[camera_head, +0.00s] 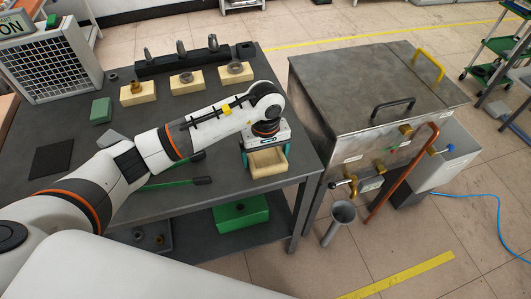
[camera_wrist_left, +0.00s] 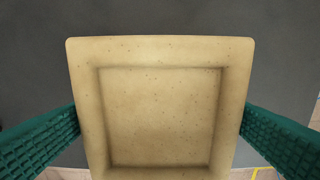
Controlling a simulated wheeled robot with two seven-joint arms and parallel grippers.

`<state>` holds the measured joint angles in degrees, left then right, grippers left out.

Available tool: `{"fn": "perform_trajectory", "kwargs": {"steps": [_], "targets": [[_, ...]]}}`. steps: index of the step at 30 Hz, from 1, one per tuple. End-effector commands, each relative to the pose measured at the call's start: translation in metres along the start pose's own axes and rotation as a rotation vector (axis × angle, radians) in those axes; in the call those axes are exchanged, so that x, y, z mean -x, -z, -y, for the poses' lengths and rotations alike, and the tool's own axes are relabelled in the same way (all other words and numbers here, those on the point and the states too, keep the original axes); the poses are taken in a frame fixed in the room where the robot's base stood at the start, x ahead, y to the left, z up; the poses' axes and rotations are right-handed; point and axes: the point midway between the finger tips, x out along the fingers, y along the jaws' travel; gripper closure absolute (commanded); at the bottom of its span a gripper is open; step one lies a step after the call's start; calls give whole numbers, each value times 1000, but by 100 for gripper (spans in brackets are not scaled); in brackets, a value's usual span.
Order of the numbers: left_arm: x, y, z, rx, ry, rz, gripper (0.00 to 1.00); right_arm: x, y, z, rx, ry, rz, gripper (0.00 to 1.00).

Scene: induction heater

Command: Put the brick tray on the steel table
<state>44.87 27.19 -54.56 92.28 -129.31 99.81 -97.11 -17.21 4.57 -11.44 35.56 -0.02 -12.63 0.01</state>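The brick tray (camera_head: 268,163) is a pale tan square block with a shallow square recess. It is at the front right corner of the dark grey table (camera_head: 75,116). My left gripper (camera_head: 266,157) points down over it. In the left wrist view the tray (camera_wrist_left: 160,110) fills the middle, and the green ridged fingers meet its two opposite sides. The gripper looks shut on it. I cannot tell whether the tray rests on the table or hangs just above it. My right gripper is not in view.
Tan blocks with metal parts (camera_head: 187,82) and a black rack (camera_head: 182,62) stand at the table's back. A green-handled tool (camera_head: 175,183) lies near the front edge. A steel cabinet (camera_head: 350,105) with handles and pipes stands close on the right. A green box (camera_head: 241,214) is below.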

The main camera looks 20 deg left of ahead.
Motion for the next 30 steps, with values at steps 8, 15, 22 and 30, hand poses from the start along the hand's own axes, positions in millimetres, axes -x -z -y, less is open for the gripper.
{"fn": "perform_trajectory", "kwargs": {"steps": [8,15,22,30], "targets": [[2,0,0,0,1,0,0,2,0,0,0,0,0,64],[29,-1,1,-3,5,5,0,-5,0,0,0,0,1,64],[79,-1,1,-1,4,5,0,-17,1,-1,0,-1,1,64],[117,0,0,0,2,1,0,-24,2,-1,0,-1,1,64]]}}
